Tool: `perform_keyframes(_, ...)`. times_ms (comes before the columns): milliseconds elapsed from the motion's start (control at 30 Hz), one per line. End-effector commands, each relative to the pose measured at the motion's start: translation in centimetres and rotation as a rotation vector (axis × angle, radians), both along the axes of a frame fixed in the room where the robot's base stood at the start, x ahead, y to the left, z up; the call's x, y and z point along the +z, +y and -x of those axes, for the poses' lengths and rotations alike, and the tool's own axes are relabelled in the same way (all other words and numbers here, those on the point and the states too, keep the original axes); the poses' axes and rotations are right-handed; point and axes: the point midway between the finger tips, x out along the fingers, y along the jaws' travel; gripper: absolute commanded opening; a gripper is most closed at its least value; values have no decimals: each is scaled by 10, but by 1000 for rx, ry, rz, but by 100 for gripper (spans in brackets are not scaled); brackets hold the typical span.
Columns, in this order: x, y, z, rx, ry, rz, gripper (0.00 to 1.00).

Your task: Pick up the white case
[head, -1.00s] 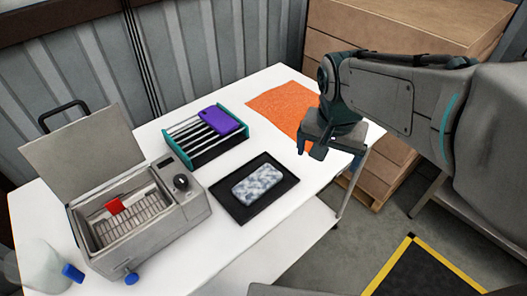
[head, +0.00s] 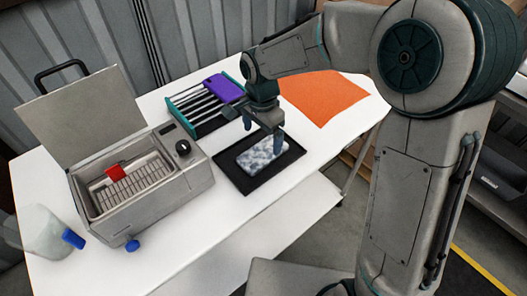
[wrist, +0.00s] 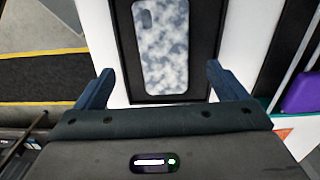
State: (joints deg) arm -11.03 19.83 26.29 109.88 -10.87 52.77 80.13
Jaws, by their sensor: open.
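The white case (head: 257,159), a phone case with a blue-grey marbled pattern, lies flat on a black tray (head: 228,174) on the white table. It also shows in the wrist view (wrist: 163,48), with a camera cut-out at its far end. My gripper (head: 263,131) is open and empty, pointing down over the tray's far side, with its fingers near the case. In the wrist view my gripper's fingers (wrist: 159,75) stand wide apart, one to each side of the case's near end. The exact height above the case is hard to tell.
A teal rack (head: 180,101) with a purple case (head: 221,89) stands just behind the tray. A grey open-lidded bath (head: 150,208) holding a red item stands to the left. An orange cloth (head: 325,96) lies to the right. The table's front edge is clear.

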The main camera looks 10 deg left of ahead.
Motion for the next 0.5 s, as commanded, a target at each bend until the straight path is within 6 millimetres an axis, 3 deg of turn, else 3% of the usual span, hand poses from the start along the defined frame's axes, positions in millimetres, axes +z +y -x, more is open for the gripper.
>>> perform_keyframes(500, -52, 9, 3, 3, 4, 1, 93)
